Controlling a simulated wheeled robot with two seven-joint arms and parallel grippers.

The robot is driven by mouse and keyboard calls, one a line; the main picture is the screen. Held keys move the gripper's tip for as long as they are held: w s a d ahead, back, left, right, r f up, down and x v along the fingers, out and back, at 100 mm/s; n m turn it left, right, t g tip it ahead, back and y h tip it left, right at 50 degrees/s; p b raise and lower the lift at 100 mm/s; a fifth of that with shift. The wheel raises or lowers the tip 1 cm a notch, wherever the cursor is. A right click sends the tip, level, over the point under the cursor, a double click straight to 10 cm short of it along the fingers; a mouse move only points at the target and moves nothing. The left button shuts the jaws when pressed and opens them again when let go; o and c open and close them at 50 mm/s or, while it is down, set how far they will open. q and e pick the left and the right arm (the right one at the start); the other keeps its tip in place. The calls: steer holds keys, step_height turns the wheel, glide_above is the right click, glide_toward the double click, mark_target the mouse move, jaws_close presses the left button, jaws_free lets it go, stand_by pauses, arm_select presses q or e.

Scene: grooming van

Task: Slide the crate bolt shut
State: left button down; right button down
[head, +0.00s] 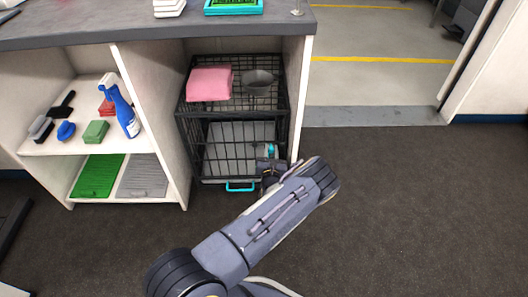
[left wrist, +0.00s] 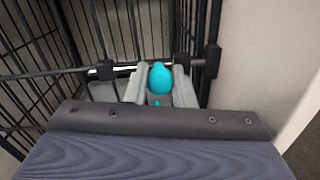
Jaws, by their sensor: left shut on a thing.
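The black wire crate (head: 235,100) stands in the right bay under the counter, and its barred front faces me. The bolt's teal knob (head: 270,151) is at the right side of the crate front. My left gripper (head: 269,163) reaches it from below. In the left wrist view, my left gripper (left wrist: 160,88) is shut on the teal knob (left wrist: 160,77), one finger on each side. The silver bolt rod (left wrist: 125,71) runs sideways behind the fingers. My right gripper is in neither view.
A pink towel (head: 209,83) and a grey bowl (head: 259,82) rest on the crate. A teal handle (head: 240,187) is low on its front. The white bay wall (head: 298,95) is close to the right. Left shelves hold a blue spray bottle (head: 120,108) and brushes.

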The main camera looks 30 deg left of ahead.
arm_select(q)
steer(key=c, duration=1.2)
jaws_free()
steer(key=shift+w+d, duration=0.1)
steer(key=shift+d, duration=0.15)
steer(key=shift+s+d, duration=0.1)
steer(key=shift+s, duration=0.15)
steer(key=p+v, duration=0.3)
steer(key=v, duration=0.4)
steer(key=shift+s, duration=0.1)
